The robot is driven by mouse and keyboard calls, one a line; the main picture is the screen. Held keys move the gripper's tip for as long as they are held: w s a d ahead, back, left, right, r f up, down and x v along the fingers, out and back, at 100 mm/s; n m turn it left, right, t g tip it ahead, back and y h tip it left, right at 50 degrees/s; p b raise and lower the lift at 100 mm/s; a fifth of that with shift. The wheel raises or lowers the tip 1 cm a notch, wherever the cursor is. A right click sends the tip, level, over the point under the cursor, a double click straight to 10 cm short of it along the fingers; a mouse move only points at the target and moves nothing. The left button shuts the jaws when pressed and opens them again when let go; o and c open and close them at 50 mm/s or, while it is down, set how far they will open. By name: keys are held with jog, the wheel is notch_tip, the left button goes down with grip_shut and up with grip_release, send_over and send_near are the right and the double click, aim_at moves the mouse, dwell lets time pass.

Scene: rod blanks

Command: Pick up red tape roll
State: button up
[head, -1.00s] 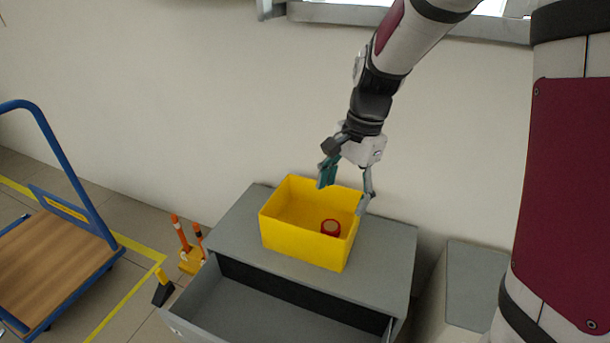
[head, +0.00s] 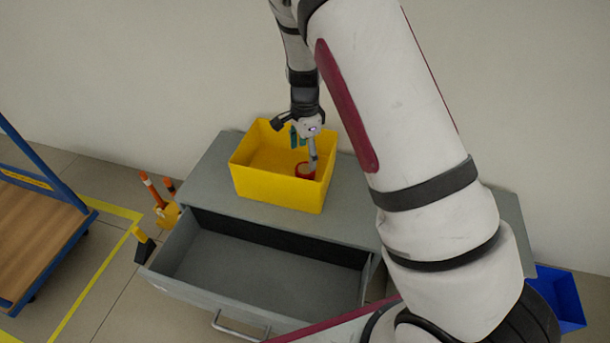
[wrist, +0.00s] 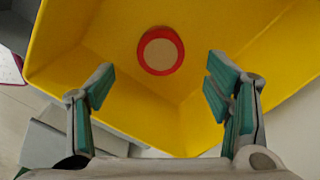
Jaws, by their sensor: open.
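The red tape roll (head: 304,171) lies inside the yellow bin (head: 262,187), near its right end. In the wrist view the red tape roll (wrist: 160,50) is a red ring with a tan centre, lying on the yellow floor of the bin (wrist: 95,30), ahead of the fingertips and between their lines. My gripper (head: 303,147) is above the bin, pointing down. One finger overlaps the roll in the head view. In the wrist view my gripper (wrist: 158,80) is open with nothing between its green-padded fingers. I cannot tell the exact height of the fingertips over the roll.
The bin stands on a grey cabinet (head: 205,165) with an open, empty drawer (head: 260,265) in front. A blue bin (head: 560,297) is at right. Orange-and-white posts (head: 153,190) and a blue cart (head: 40,225) are at left. The bin walls surround the roll.

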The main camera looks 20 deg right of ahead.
aim_at(307, 168)
jog(key=shift+d+f+b, duration=0.15)
jog(key=shift+f+b, duration=0.75)
jog(key=shift+f, duration=0.9)
jog(key=shift+d+f+b, duration=0.1)
jog(key=shift+f+b, duration=0.75)
jog(key=shift+f, duration=0.9)
jog(key=shift+r, duration=0.1)
jog(key=c, duration=1.2)
